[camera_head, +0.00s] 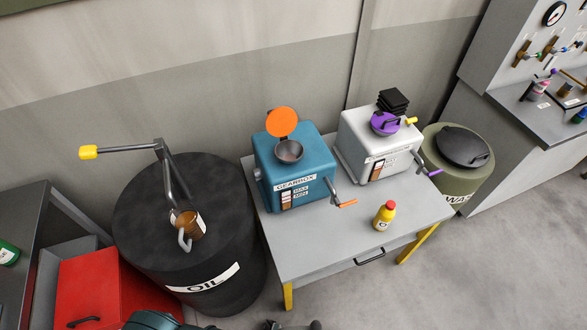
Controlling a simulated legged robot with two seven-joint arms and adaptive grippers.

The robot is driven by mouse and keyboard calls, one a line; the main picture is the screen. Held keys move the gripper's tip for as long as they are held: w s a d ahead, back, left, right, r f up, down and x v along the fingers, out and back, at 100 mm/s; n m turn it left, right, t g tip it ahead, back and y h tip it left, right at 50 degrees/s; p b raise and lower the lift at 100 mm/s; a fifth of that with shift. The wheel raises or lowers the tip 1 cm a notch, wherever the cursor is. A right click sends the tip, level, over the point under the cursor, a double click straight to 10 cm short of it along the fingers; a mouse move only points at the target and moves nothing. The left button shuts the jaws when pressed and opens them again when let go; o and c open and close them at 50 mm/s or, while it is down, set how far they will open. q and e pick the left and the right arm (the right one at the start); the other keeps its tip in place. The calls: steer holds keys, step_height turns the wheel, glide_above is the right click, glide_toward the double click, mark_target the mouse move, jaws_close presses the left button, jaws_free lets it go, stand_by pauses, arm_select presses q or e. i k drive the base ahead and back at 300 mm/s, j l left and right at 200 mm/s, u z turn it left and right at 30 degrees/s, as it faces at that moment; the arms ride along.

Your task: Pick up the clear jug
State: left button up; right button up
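No other jug shows clearly. Small dark parts (292,325) at the bottom edge may be the tips of my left gripper; they are cut off and I cannot tell their opening. They are apart from the container. My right gripper is not in view.
A grey table (310,245) holds a blue gearbox unit (295,165), a white unit (372,140) and a yellow bottle with a red cap (384,215). A red box (90,290) is at lower left. A green drum (445,175) stands right. Floor at lower right is clear.

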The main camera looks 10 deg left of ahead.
mark_target(186, 219)
steer(key=k+u, duration=0.1)
steer(key=u, duration=1.55)
steer(key=k+z, duration=0.1)
steer(key=z, duration=0.35)
